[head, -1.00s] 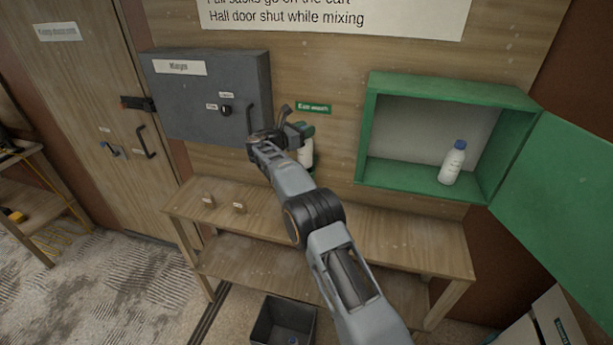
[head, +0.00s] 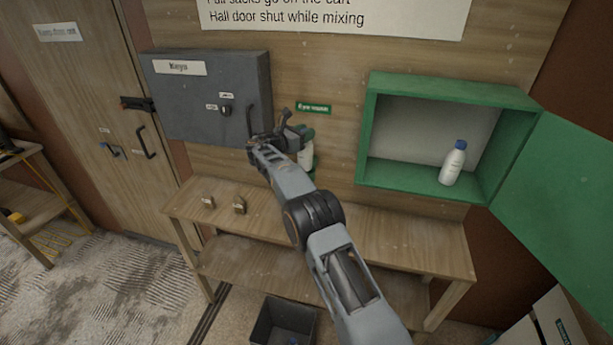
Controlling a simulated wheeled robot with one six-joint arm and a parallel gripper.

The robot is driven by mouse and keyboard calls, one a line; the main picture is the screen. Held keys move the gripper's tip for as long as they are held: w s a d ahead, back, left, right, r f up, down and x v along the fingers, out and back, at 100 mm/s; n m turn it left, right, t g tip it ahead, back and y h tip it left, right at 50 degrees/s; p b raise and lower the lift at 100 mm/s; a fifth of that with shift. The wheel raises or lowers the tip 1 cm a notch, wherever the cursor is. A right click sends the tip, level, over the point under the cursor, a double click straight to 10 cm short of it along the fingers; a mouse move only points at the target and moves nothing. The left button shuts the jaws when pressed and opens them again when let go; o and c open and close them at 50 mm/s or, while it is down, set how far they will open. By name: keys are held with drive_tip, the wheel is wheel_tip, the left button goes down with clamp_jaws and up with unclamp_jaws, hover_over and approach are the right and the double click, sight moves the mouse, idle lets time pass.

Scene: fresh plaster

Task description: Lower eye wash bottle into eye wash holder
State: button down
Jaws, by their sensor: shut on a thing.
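The eye wash bottle (head: 305,157) is white with a green top and shows just past my gripper, below the "Eye wash" label on the wall. My gripper (head: 297,137) is shut on it near its top; the wrist hides much of the bottle and the fingertips. The green eye wash holder (head: 315,172) shows only as a small piece at the bottle's lower end, against the wall. I cannot tell how far the bottle sits inside it.
A grey key cabinet (head: 200,110) is close to the left of my gripper. An open green cabinet (head: 372,130) on the right holds a blue-capped white bottle (head: 454,163). A dark bin (head: 262,325) is on the floor.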

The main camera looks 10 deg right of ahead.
drive_tip(key=shift+f+b, duration=1.1)
drive_tip(key=shift+f, duration=1.2)
idle(0.8)
drive_tip(key=c, duration=0.7)
unclamp_jaws()
